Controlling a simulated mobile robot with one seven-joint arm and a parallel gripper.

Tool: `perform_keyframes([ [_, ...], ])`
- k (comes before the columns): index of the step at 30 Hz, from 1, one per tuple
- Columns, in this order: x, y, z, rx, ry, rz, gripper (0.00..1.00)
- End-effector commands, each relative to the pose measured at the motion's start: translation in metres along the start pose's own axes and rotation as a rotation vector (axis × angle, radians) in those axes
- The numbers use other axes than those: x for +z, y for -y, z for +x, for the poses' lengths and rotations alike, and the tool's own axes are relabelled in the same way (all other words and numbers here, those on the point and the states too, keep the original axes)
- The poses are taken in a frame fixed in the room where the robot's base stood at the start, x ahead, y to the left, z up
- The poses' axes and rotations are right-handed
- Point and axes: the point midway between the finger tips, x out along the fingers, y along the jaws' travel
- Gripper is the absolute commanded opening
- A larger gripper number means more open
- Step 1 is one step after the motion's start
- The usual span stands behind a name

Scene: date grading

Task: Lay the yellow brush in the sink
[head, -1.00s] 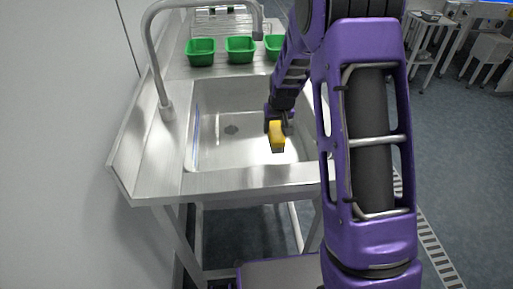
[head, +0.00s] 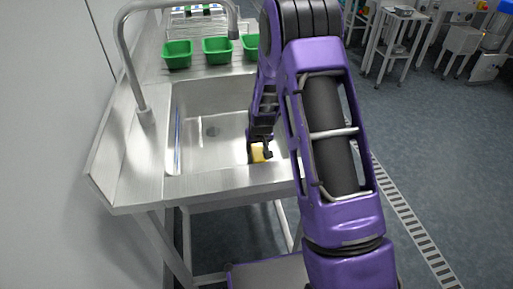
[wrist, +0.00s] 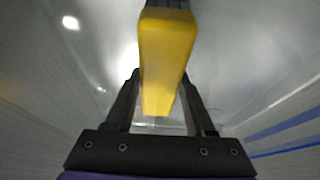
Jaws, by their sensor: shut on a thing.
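The yellow brush (wrist: 166,50) is held between the two fingers of my gripper (wrist: 160,108) in the wrist view, with dark bristles at its far end. In the head view the brush (head: 258,153) shows as a small yellow patch beside my gripper (head: 260,146), partly hidden by it. My gripper is shut on the brush inside the outline of the steel sink (head: 205,151), near its front right corner. I cannot tell whether the brush touches the sink bottom.
A curved tap (head: 125,45) stands at the sink's left. Green tubs (head: 177,54) stand in a row behind the basin. A blue strip (head: 178,140) runs along the basin's left wall. The basin's left and middle are clear.

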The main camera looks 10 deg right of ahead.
Motion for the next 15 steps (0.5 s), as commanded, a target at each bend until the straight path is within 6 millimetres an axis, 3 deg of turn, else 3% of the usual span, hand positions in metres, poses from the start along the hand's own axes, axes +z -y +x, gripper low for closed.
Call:
perform_keyframes([
  [1, 0.0003, 0.0, 0.0007, 0.0, 0.0, 0.0, 0.6],
  [5, 0.0003, 0.0001, 0.0005, 0.0, 0.0, 0.0, 0.83],
  [15, -0.0007, 0.0, -0.0018, 0.0, 0.0, 0.0, 0.84],
])
